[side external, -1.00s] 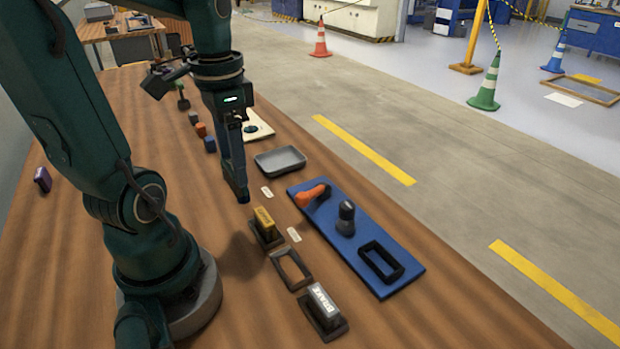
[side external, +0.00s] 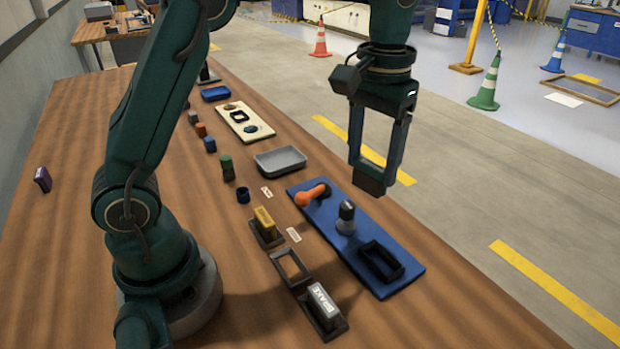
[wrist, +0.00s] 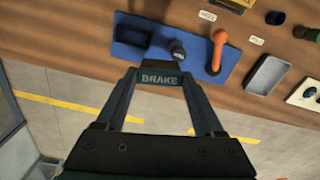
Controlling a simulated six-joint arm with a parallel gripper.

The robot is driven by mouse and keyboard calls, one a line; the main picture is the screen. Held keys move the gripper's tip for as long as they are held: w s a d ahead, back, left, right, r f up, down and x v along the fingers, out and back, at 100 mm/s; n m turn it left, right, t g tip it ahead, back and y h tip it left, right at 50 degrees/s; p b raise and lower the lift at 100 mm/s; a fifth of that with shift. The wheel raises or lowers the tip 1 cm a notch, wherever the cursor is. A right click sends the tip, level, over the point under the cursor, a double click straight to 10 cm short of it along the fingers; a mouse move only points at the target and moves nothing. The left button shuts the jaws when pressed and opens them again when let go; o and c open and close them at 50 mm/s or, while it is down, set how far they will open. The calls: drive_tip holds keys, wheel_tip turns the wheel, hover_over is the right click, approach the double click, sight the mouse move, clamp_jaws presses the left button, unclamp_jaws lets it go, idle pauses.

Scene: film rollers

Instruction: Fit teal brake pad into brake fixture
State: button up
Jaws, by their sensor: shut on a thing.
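My gripper (side external: 370,176) is shut on the teal brake pad (wrist: 162,78), whose BRAKE lettering faces the wrist camera. In the side view the pad (side external: 369,182) looks dark between the fingertips, held in the air. It appears above and beyond the blue board (side external: 407,286). A black open rectangular frame (side external: 382,262), which looks like the brake fixture, lies on the near end of that board. It also shows in the wrist view (wrist: 133,33), above the pad in the picture. The pad is apart from the frame.
The blue board also holds an orange-handled tool (side external: 312,195) and a dark-knobbed piece (side external: 346,216). Beside it stand an empty frame (side external: 290,266), a grey BRAKE block (side external: 322,302) in a holder and a yellow block (side external: 264,219). A grey tray (side external: 280,161) lies farther back.

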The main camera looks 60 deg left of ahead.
drive_tip(key=d+f+m, duration=0.2)
drive_tip(key=d+f, duration=0.1)
drive_tip(key=d, duration=0.3)
drive_tip(key=shift+s+f, duration=0.2)
drive_tip(key=shift+f, duration=1.8)
drive_tip(key=shift+s+f, duration=0.15)
drive_tip(key=shift+f, duration=1.8)
drive_tip(key=shift+f, duration=0.2)
drive_tip(key=o, duration=1.6)
drive_tip(key=shift+r, duration=0.1)
drive_tip(key=shift+r, duration=3.45)
